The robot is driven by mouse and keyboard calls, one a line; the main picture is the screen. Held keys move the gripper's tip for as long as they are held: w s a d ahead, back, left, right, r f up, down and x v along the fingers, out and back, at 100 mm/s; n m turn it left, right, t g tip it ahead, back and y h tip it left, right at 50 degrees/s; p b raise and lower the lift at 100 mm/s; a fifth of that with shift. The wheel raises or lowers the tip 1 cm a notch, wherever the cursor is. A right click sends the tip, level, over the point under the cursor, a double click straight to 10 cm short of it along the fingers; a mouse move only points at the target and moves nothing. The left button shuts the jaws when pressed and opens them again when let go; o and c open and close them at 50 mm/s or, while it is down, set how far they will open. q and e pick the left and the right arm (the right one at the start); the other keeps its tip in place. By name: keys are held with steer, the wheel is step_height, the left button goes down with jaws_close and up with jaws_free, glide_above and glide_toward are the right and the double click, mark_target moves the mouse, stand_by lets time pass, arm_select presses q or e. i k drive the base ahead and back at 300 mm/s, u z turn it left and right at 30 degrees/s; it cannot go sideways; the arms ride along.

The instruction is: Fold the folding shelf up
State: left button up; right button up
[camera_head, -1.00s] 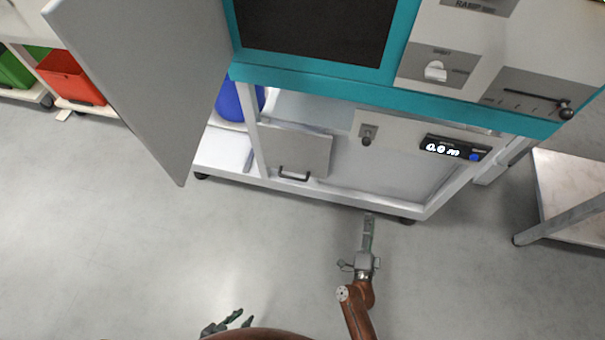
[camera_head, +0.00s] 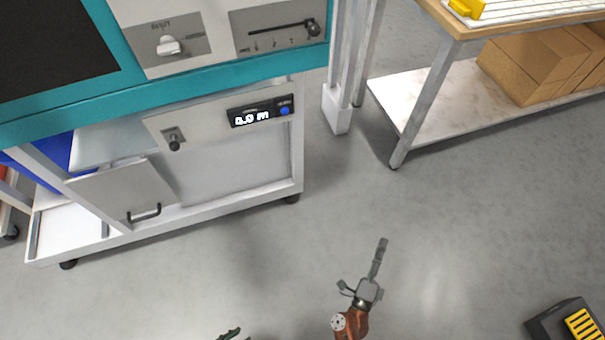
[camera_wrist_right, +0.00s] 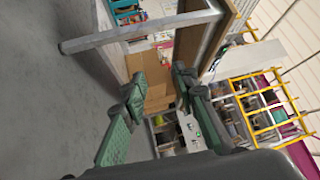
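I cannot make out the folding shelf with certainty in the current views. The teal and white machine cart (camera_head: 215,80) stands at the left of the head view, with a small grey panel with a dark handle (camera_head: 115,190) low on its front. My right gripper (camera_head: 379,255) hangs over bare floor to the right of the cart, touching nothing. In the right wrist view its two green fingers (camera_wrist_right: 158,86) are apart with nothing between them. Only a green fingertip of my left gripper (camera_head: 230,334) shows at the bottom edge; the rest is cut off.
A workbench (camera_head: 455,32) with a lower shelf (camera_head: 430,115) carrying cardboard boxes (camera_head: 535,65) stands at the upper right. A dark bin with yellow parts (camera_head: 570,322) is at the lower right. The floor between them is clear.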

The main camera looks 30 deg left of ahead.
mark_target(127, 190)
steer(key=z, duration=1.2)
steer(key=i, duration=0.2)
steer(key=u, duration=3.35)
